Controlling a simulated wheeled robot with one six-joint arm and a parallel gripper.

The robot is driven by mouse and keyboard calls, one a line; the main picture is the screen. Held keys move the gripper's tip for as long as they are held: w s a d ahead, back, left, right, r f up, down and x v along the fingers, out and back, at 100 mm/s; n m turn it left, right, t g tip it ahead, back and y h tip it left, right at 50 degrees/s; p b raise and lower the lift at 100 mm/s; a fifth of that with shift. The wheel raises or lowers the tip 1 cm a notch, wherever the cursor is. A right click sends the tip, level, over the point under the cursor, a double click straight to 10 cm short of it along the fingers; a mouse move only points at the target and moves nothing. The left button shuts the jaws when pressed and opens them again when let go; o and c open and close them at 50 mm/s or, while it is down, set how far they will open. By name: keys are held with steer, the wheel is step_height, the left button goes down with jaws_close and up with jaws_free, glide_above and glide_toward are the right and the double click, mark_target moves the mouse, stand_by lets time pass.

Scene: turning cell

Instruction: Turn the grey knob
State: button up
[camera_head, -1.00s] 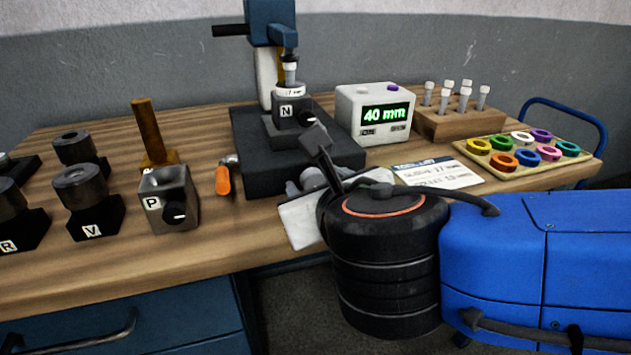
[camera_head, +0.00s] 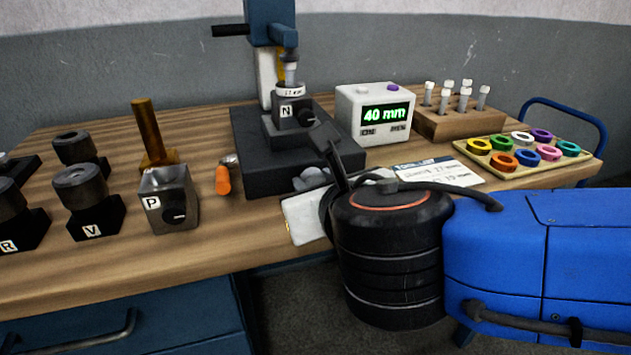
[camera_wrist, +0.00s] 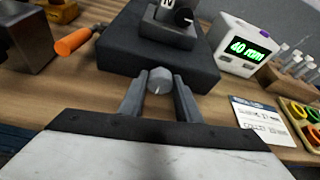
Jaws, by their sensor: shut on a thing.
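The grey knob (camera_wrist: 160,79) sits on the front face of the black press base (camera_wrist: 150,55). In the wrist view it is between the two fingers of my gripper (camera_wrist: 159,97), which is shut on it. A small pale mark shows on the knob's face, toward the bottom of the wrist picture. In the head view, the knob (camera_head: 311,177) shows as a grey shape at the base's front, partly hidden by my wrist. The fingertips are hard to make out there.
An orange-handled tool (camera_head: 223,179) lies left of the base. Block P (camera_head: 168,197) stands farther left. The display box (camera_head: 374,115) reads 40 mm. A printed card (camera_head: 440,173) and a tray of coloured rings (camera_head: 496,158) lie to the right.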

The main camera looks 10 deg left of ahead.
steer(key=m+y, duration=0.1)
steer(key=m+g, duration=0.1)
steer(key=m, duration=0.1)
steer(key=shift+w+d+y, duration=0.15)
steer(key=shift+d+y, duration=0.1)
steer(key=shift+y, duration=0.15)
steer(key=m+y, duration=0.2)
steer(key=m, duration=0.1)
steer(key=shift+f+g, duration=0.1)
steer(key=shift+g, duration=0.3)
steer(key=shift+m+y, duration=0.3)
steer(key=shift+m, duration=0.1)
steer(key=o, duration=1.1)
steer(key=shift+c, duration=0.2)
steer(key=shift+n, duration=0.3)
